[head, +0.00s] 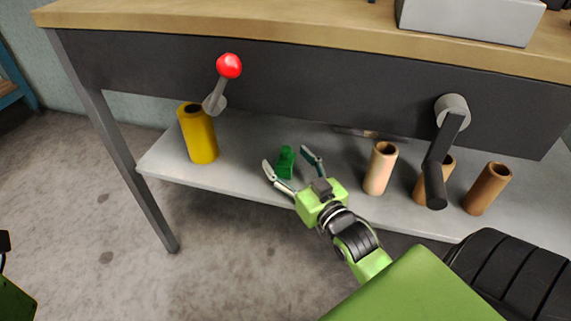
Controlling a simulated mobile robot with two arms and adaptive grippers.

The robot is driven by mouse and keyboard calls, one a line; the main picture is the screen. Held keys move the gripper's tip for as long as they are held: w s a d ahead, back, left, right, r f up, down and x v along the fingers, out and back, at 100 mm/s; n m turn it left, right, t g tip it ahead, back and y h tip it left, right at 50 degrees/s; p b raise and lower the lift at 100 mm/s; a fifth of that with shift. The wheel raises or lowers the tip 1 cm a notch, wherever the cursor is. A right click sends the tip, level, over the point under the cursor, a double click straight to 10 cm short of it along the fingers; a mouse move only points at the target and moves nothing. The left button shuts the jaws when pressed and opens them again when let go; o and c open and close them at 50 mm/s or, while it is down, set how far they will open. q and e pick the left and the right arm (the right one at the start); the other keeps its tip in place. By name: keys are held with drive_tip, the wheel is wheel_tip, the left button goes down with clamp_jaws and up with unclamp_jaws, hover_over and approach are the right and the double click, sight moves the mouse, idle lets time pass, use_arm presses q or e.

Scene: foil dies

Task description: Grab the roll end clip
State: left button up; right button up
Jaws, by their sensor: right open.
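A small green clip (286,161), which I take for the roll end clip, stands on the grey lower shelf under the workbench. My right gripper (291,163) is open, with one finger on the left of the clip and one on the right. The clip shows between the fingers, near their tips. I cannot tell whether either finger touches it. My left gripper is not in view; only a bit of green and black shows at the lower left edge.
A yellow roll (199,136) stands on the shelf (240,133) at left. A pale roll (380,169) and brown rolls (487,189) stand at right. A red-knobbed lever (229,66) and a dark crank handle (437,170) stick out from the bench front. A table leg (130,165) stands at left.

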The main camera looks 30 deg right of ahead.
drive_tip(key=c, duration=1)
drive_tip(key=shift+c, duration=0.2)
drive_tip(key=shift+r, duration=0.1)
drive_tip(key=shift+r+p, duration=0.1)
drive_tip(key=shift+p, duration=0.55)
